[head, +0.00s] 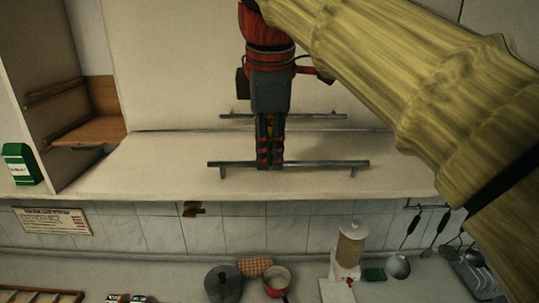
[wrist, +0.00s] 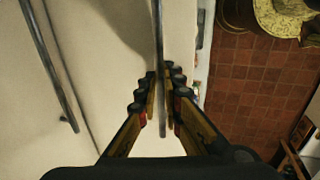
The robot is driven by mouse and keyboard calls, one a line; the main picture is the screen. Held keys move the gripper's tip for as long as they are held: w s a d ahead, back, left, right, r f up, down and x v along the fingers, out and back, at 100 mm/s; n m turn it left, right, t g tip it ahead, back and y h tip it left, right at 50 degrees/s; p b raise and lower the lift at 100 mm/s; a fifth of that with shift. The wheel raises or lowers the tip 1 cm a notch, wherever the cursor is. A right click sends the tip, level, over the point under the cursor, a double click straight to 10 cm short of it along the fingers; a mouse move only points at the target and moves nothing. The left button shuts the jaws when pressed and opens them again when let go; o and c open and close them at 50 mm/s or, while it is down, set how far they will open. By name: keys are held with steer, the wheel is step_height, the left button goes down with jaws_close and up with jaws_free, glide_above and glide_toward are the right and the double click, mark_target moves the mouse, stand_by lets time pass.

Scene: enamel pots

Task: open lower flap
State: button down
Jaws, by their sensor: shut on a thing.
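The lower flap (head: 170,165) is a cream panel under the upper flap (head: 180,70). In the head view it slants outward toward me, its bottom edge wider and nearer than its top. Its grey bar handle (head: 335,163) runs across near the bottom edge. My gripper (head: 270,162) comes down from above and is shut on the middle of this handle. In the wrist view the handle (wrist: 158,40) passes between the fingertips of my gripper (wrist: 163,85). The upper flap's handle (head: 315,116) lies just behind my gripper and also shows in the wrist view (wrist: 50,65).
An open compartment with a wooden shelf (head: 85,132) and a green box (head: 22,165) is at left. Below are a dark pot (head: 223,284), a red pot (head: 277,281), a dispenser (head: 350,248) and hanging ladles (head: 398,266). Tiled floor (wrist: 245,85) shows in the wrist view.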

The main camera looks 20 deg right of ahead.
steer(key=shift+s+f+t+b, duration=0.15)
steer(key=shift+f+t+b, duration=0.45)
steer(key=shift+f+b, duration=0.8)
steer(key=shift+r, duration=0.2)
steer(key=c, duration=1.9)
jaws_free()
steer(key=v, duration=1.2)
steer(key=shift+a, duration=0.3)
